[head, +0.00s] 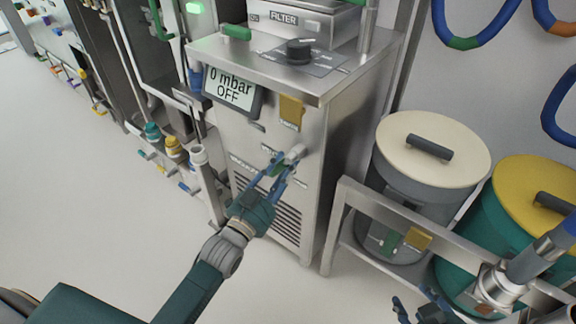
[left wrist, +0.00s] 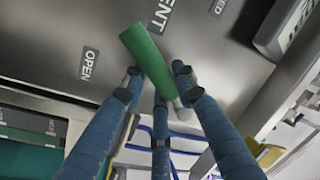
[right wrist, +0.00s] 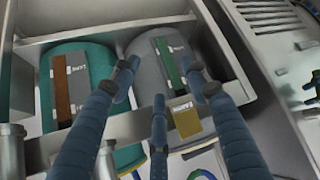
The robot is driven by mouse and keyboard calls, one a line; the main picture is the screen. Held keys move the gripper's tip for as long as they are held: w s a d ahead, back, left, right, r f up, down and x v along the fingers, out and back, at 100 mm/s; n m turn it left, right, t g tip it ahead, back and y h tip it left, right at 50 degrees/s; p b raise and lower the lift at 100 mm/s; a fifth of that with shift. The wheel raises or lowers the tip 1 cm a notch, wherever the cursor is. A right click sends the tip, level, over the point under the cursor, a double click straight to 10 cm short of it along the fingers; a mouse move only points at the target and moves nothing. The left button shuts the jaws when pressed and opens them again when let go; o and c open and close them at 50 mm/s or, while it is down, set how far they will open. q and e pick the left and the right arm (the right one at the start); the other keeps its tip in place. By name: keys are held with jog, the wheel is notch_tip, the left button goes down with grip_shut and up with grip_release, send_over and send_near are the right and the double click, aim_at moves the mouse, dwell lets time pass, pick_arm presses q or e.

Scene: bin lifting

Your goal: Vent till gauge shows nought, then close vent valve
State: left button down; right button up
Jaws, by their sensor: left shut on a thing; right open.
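The gauge display (head: 232,88) on the steel cabinet reads "0 mbar" and "OFF". The vent valve's green handle (left wrist: 145,55) shows in the left wrist view under a "VENT" label. An "OPEN" label lies to its left, and a partly cut-off label ending in "ED" is at upper right. The handle slants between the two. My left gripper (head: 280,170) is at the cabinet front, shut on the handle, its fingers around the handle's lower part in the left wrist view (left wrist: 160,85).
A steel rack (head: 350,205) right of the cabinet holds a cream-lidded bin (head: 405,165) and a yellow-lidded bin (head: 525,195). A "FILTER" box (head: 300,22) and a black knob (head: 299,50) are on the cabinet top. Pipes stand left of it. The floor (head: 80,190) at left is clear.

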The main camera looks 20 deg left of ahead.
pick_arm(q)
jog(key=m, duration=0.2)
jog(key=a+r+m+h+p, duration=0.1)
jog(key=m, duration=0.3)
jog(key=shift+w+a+r+m+t+h+p, duration=0.3)
jog(key=shift+w+a+r+p, duration=0.05)
jog(key=shift+a+r, duration=0.05)
jog(key=m, duration=0.2)
jog(key=r+m, duration=0.1)
jog(key=shift+a+h, duration=0.25)
jog(key=shift+h, duration=0.15)
jog(key=shift+w+a+r+m+h+p, duration=0.1)
jog(key=shift+r+m+h+p, duration=0.15)
jog(key=shift+m, duration=0.6)
jog(key=shift+r+m+h+p, duration=0.2)
jog(key=shift+r+m+h, duration=0.05)
jog(key=shift+m, duration=0.6)
pick_arm(e)
jog(key=s+d+f+g, duration=0.1)
jog(key=s+g, duration=0.1)
jog(key=s, duration=0.3)
jog(key=s+d+f+g+h, duration=0.1)
jog(key=s+d+f+g, duration=0.1)
jog(key=s, duration=0.3)
jog(key=shift+s+d+g, duration=0.15)
jog(key=shift+s+g, duration=0.2)
jog(key=shift+g, duration=0.15)
pick_arm(q)
jog(key=shift+r, duration=0.1)
